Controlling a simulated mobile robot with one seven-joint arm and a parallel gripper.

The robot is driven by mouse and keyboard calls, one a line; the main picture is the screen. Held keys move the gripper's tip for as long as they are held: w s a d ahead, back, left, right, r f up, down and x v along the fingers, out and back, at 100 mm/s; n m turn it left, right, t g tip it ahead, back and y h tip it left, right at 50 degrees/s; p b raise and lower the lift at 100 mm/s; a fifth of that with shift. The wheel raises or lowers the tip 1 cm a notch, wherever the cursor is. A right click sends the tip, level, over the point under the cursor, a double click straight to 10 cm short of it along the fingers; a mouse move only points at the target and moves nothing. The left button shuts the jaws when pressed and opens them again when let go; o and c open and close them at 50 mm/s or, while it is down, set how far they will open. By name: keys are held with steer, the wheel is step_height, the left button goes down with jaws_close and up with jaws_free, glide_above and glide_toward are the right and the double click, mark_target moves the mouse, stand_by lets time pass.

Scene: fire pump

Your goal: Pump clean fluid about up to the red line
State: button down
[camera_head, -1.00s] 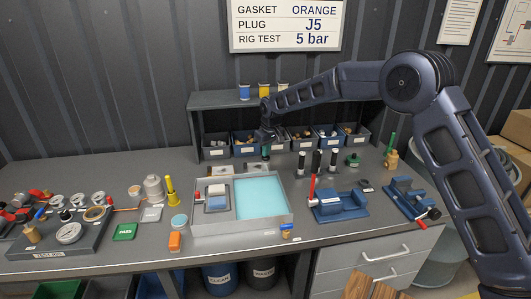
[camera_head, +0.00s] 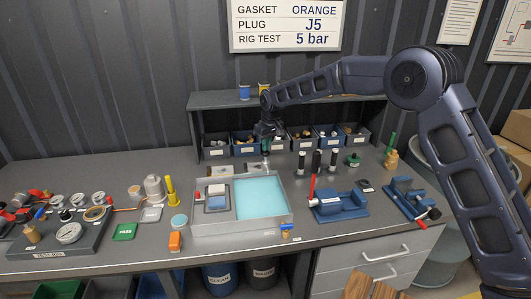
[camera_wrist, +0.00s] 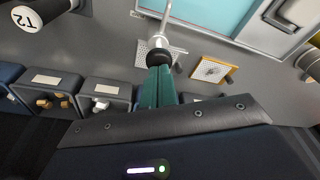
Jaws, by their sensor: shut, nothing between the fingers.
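A grey metal wash tank (camera_head: 200,229) on the bench holds pale cyan fluid (camera_head: 262,197) in its right part; the fluid also shows in the wrist view (camera_wrist: 215,12). In the wrist view, the fingertips (camera_wrist: 158,72) are at a black knob (camera_wrist: 160,57) on a thin metal rod by the tank's back. I cannot tell whether they touch it.
Parts bins (camera_head: 299,138) line the back under a shelf (camera_head: 220,99). A gauge test rig (camera_head: 60,243) is at the left. Blue (camera_head: 217,275) and dark (camera_head: 263,272) buckets stand below the bench.

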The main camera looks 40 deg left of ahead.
steer(key=shift+f, duration=1.45)
steer(key=shift+r, duration=1.45)
step_height(320, 180, up, 7)
stand_by(0.6)
